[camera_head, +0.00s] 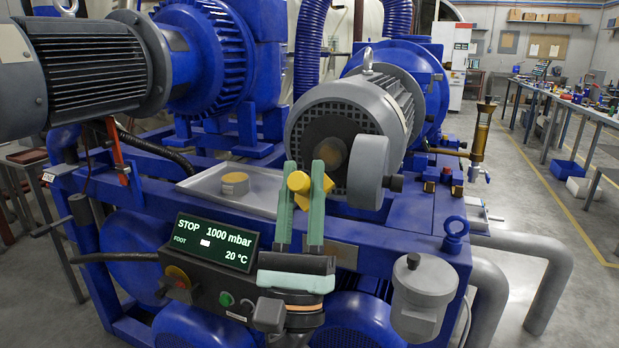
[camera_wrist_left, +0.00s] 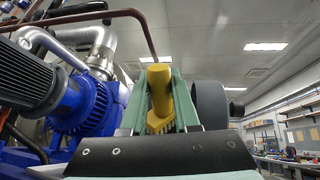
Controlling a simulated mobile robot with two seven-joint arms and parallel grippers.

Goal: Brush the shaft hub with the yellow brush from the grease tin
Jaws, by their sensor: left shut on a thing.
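My left gripper (camera_head: 304,172), with pale green fingers, is shut on the yellow brush (camera_head: 299,183). The brush also shows between the fingers in the left wrist view (camera_wrist_left: 160,90). A round tan-brown patch, which looks like the shaft hub (camera_head: 333,153), is at the middle of the grey motor's end face. In the head view the gripper appears just below and left of it; whether they touch cannot be told. The grease tin (camera_head: 235,184), small and round with a tan top, sits on a grey tray (camera_head: 200,184). My right gripper is not in view.
A grey disc (camera_head: 368,172) stands out beside the motor end, right of the gripper. A display panel (camera_head: 215,242) reads STOP, 1000 mbar, 20 °C. Open floor lies farther right.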

